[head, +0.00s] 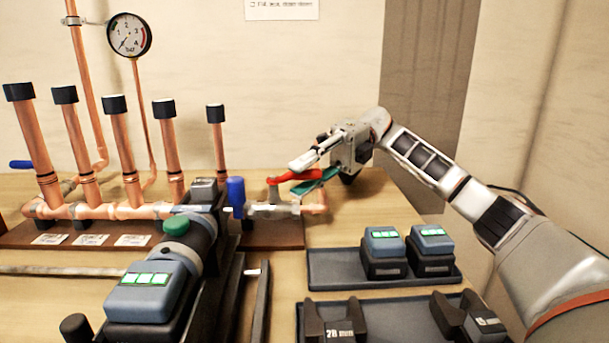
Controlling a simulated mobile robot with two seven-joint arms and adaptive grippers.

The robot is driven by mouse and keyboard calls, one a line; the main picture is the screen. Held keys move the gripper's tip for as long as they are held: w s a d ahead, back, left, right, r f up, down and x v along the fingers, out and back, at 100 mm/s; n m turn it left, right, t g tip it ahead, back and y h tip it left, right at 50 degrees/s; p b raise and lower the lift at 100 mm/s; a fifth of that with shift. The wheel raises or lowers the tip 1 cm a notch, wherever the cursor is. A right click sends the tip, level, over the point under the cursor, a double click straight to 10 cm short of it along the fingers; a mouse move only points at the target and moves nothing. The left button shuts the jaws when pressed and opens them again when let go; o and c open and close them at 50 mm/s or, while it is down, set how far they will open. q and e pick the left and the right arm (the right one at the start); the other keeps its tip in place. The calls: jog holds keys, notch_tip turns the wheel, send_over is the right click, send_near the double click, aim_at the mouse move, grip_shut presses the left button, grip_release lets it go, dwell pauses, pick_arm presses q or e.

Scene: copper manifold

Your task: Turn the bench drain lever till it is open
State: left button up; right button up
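The red lever (292,177) sits on top of a silver valve body (272,209) in the copper line, at the right end of the manifold. It points right, roughly along the pipe. My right gripper (305,175) reaches in from the right at the lever. Its white finger is above the lever. A green strip (318,181), which looks like the inner face of the other finger, is just below it. The fingers look spread with the lever's end between them; contact cannot be told. My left gripper is not in view.
The copper manifold (110,211) with several capped upright pipes and a gauge (129,35) stands at left. A dark tool (200,235) with a blue battery lies in front. Trays (385,284) with battery packs and black jaws (341,322) fill the front right. The back right bench is clear.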

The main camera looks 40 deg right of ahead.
jog(key=d+r, duration=0.1)
jog(key=d, duration=0.6)
jog(key=shift+w+d+r, duration=0.15)
jog(key=shift+w, duration=0.15)
dwell(0.6)
